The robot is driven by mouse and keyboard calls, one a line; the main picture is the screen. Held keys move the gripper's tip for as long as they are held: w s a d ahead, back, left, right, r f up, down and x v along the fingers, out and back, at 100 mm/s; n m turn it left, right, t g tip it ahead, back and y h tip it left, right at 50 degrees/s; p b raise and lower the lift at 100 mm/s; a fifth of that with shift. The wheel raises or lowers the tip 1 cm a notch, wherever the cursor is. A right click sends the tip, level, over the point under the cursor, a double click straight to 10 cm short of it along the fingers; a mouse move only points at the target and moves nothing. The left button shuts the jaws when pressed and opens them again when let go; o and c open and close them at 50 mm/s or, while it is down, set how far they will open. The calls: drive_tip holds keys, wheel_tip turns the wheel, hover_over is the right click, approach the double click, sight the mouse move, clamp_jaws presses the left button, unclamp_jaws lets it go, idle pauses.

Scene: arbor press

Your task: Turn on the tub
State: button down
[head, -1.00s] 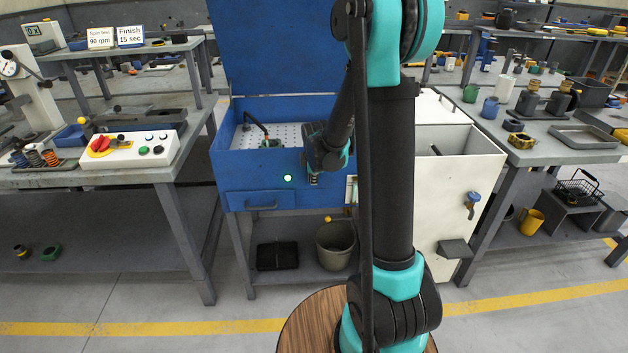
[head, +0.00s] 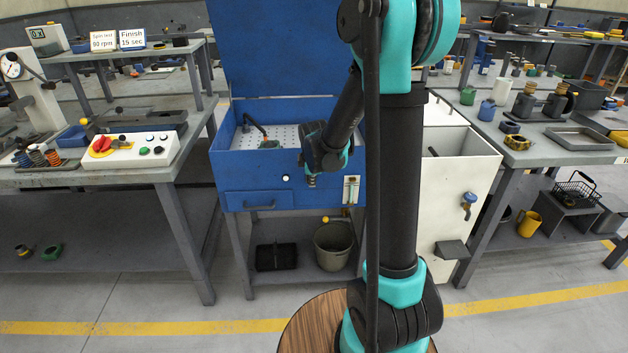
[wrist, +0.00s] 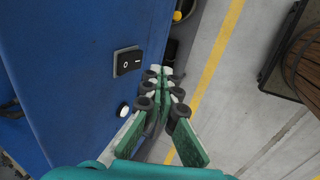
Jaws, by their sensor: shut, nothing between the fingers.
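The blue tub (head: 228,165) stands in the middle of the head view with its lid up. A small round lamp (head: 285,178) on its front looks white and unlit; it also shows in the wrist view (wrist: 123,110). In the head view I cannot make out the switch. My gripper (head: 311,183) is in front of the tub, right of the lamp. In the wrist view its green fingers (wrist: 161,72) are shut and empty, beside the switch and apart from it.
A white cabinet (head: 470,160) with a blue tap stands right of the tub. A bucket (head: 333,245) and a black tray (head: 276,257) are below it. A bench with a control box (head: 130,147) is left. The floor in front is clear.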

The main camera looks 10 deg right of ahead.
drive_tip(key=v, duration=1)
drive_tip(key=shift+w+r, duration=0.25)
drive_tip(key=shift+s+a+f+g, duration=0.1)
drive_tip(key=shift+s+f+g, duration=0.2)
drive_tip(key=shift+f+g, duration=0.35)
drive_tip(key=shift+f, duration=0.1)
drive_tip(key=w+f, duration=0.7)
drive_tip(key=f, duration=0.3)
drive_tip(key=shift+d, duration=0.35)
